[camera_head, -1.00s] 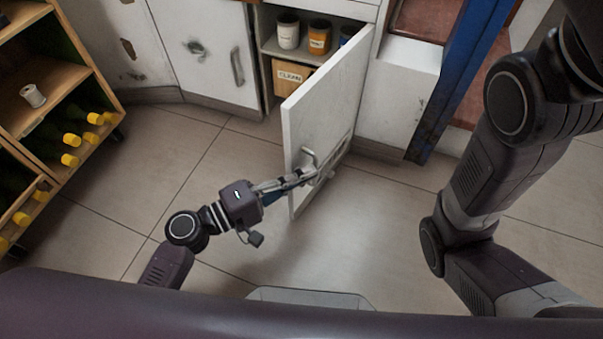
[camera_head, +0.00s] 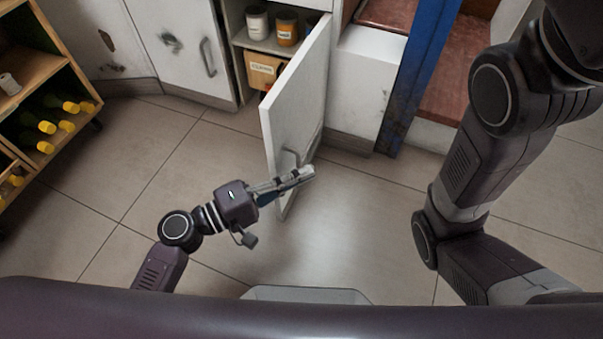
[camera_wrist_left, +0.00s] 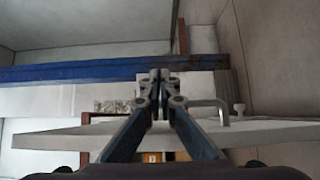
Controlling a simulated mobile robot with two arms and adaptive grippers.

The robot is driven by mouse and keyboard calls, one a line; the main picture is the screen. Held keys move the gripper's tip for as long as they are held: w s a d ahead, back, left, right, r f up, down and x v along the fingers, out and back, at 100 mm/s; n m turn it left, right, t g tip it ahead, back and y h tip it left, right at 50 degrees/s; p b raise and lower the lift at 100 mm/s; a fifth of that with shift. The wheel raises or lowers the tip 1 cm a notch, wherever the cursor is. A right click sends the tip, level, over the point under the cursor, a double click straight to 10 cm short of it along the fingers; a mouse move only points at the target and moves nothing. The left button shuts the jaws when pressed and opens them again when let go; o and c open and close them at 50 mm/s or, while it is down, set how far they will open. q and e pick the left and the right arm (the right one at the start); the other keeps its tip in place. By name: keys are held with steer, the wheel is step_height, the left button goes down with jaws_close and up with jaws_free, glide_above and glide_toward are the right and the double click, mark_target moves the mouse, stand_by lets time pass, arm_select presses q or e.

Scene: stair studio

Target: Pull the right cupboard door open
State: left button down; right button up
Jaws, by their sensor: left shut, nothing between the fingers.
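The right cupboard door (camera_head: 293,105) stands wide open, swung out from the cupboard, with its face towards the right. Its bar handle (camera_head: 290,158) is on that face near the free edge; in the left wrist view the handle (camera_wrist_left: 215,106) stands out just right of my fingers. My left gripper (camera_head: 308,174) is shut and empty, in front of the lower door in the head view, its tips reaching past the handle. Its closed fingertips also show in the left wrist view (camera_wrist_left: 160,76). I cannot tell whether it touches the door. My right gripper is out of view.
Inside the cupboard are several jars (camera_head: 287,32) and a labelled box (camera_head: 263,69). The closed left door (camera_head: 178,48) is beside it. A blue post (camera_head: 414,75) stands to the right. A wooden bottle rack (camera_head: 45,60) is at the far left. The floor around the door is clear.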

arm_select(q)
steer(key=v, duration=1.2)
steer(key=shift+w, duration=0.1)
